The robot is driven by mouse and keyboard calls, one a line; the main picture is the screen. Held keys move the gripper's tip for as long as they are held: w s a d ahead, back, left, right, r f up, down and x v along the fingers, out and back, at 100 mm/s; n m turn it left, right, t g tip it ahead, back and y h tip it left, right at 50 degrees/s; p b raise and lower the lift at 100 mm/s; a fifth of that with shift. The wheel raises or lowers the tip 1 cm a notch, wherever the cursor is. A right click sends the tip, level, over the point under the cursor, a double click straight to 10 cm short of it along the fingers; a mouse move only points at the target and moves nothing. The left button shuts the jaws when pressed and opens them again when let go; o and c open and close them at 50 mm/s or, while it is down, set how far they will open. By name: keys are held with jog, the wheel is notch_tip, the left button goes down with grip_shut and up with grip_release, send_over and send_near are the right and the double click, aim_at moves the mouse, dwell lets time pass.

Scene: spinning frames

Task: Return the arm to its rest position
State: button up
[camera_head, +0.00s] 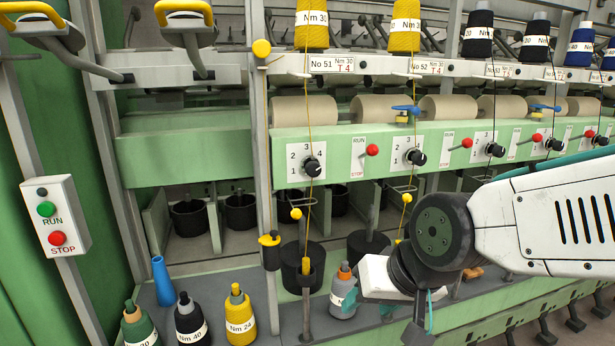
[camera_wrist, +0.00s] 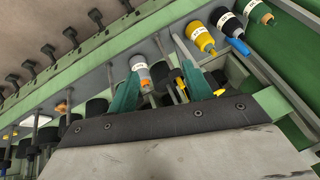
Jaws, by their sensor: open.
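My arm (camera_head: 545,225) reaches in from the right in the head view. Its gripper (camera_head: 390,312) hangs low over the shelf in front of the spinning frame, partly hidden by the black wrist joint. In the wrist view my gripper (camera_wrist: 157,58) shows two teal fingers spread apart, with nothing held between them. A grey cone bobbin with an orange tip (camera_head: 342,295) stands on the shelf just left of the gripper. It also shows in the wrist view (camera_wrist: 140,68), near one finger; I cannot tell whether they touch.
Green, black and yellow bobbins (camera_head: 240,318) and a blue cone (camera_head: 163,282) stand on the shelf (camera_head: 262,290) at left. The green machine rail (camera_head: 345,150) with knobs and red levers runs behind my arm. A RUN/STOP box (camera_head: 55,216) is at far left.

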jog(key=s+d+r+m+g+h, duration=0.1)
jog(key=s+d+r+g+h, duration=0.2)
jog(key=s+d, duration=0.9)
jog(key=d, duration=0.4)
jog(key=shift+s+d+r, duration=0.3)
jog(key=shift+s+d, duration=0.05)
